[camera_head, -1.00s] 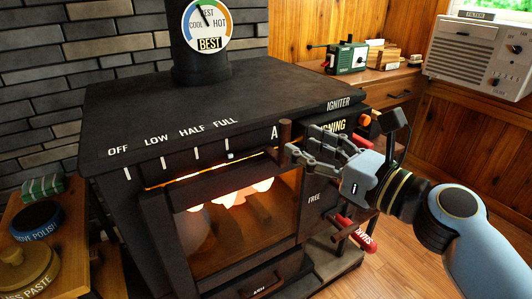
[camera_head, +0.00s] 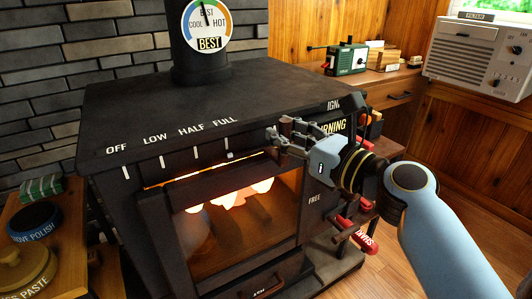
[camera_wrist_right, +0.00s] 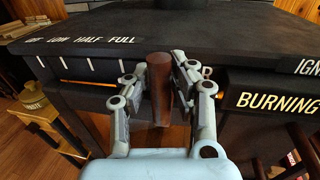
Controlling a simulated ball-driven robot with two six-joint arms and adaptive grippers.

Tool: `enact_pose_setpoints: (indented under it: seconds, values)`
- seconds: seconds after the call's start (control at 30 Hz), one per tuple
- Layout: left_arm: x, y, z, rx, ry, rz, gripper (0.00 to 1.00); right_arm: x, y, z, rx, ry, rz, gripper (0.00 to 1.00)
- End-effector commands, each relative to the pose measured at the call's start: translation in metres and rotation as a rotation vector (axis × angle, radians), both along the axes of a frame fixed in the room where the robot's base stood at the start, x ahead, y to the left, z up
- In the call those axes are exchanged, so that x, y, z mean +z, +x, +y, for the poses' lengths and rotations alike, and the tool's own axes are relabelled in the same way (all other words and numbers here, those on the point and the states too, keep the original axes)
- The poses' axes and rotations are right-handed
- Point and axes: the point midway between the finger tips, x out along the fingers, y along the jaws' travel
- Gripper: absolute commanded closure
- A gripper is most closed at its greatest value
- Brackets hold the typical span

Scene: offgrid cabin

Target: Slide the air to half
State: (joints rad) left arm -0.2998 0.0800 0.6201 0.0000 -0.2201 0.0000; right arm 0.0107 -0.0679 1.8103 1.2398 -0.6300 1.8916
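The black stove's front top edge carries the air scale (camera_head: 178,140), with OFF, LOW, HALF and FULL above white tick marks. A brown upright handle (camera_wrist_right: 159,88) shows in the right wrist view, to the right of FULL at the partly covered AIR label. My right gripper (camera_head: 277,137) is at the stove's front edge, right of FULL. In the right wrist view its fingers (camera_wrist_right: 160,72) stand on both sides of the handle and look open, with little gap. My left gripper is not in view.
The stove window (camera_head: 240,210) glows with fire below the scale. A round dial (camera_head: 208,22) on the flue points to BEST. The BURNING label (camera_head: 333,127) and red handles (camera_head: 357,235) are at the stove's right side. A side table with tins (camera_head: 34,222) stands at left.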

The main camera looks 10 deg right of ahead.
Motion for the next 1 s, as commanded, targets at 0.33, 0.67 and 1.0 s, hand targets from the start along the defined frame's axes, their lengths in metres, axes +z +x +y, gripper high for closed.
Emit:
enact_pose_setpoints:
  seconds: [0.33,0.67,1.0]
  values:
    - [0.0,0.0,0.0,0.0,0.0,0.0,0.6,0.0,0.0,0.0,0.0,0.0,0.0,1.0]
    - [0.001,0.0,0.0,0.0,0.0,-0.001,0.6,0.0,-0.002,0.002,0.0,0.0,0.001,1.0]
    - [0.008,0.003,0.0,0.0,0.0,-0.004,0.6,-0.001,-0.009,0.018,0.001,-0.001,0.004,1.0]
